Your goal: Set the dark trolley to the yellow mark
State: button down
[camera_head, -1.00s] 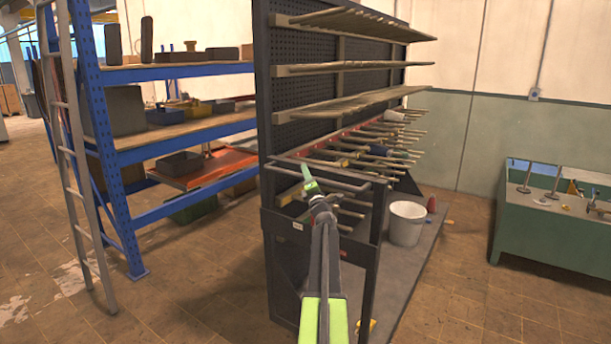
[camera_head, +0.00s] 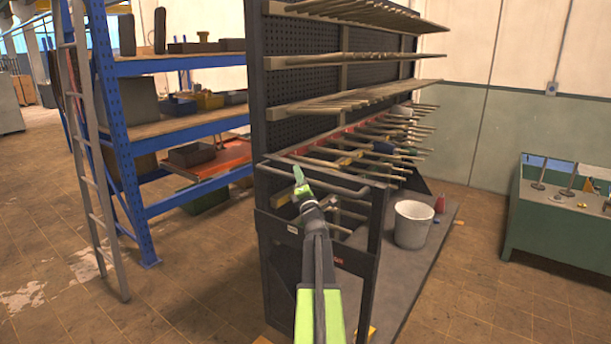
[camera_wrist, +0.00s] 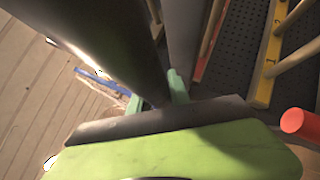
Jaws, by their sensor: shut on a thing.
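The dark trolley (camera_head: 275,275) is a tall rack with a perforated back panel, pegs and a flat base, standing upright at mid picture in the head view. A bent bar handle (camera_head: 345,188) sticks out at its near end. My gripper (camera_head: 300,180) is at this handle's left part, shut on it. In the wrist view, a green jaw (camera_wrist: 175,85) lies against a thick dark tube (camera_wrist: 100,40). Small yellow-orange patches show on the floor by the trolley's near end, one left (camera_head: 262,340) and one right (camera_head: 366,332). I cannot tell whether they belong to the yellow mark.
A blue shelf (camera_head: 140,200) with boxes and a grey ladder (camera_head: 97,200) stand close on the left. A white bucket (camera_head: 412,225) sits on the trolley's base. A green cabinet (camera_head: 560,235) stands at right. Floor between the trolley and the cabinet is clear.

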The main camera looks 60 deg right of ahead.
jog(key=shift+s+d+r, duration=0.1)
jog(key=shift+d+r, duration=0.05)
jog(key=shift+r, duration=0.1)
jog(key=c, duration=1.5)
grip_release()
jog(key=shift+c, duration=0.2)
jog(key=o, duration=0.3)
jog(key=shift+s+d+f, duration=0.15)
jog(key=shift+d, duration=0.05)
jog(key=shift+o, duration=0.2)
jog(key=b+v, duration=0.7)
jog(key=v, duration=1)
jog(key=shift+a, duration=0.2)
jog(key=shift+s, duration=0.15)
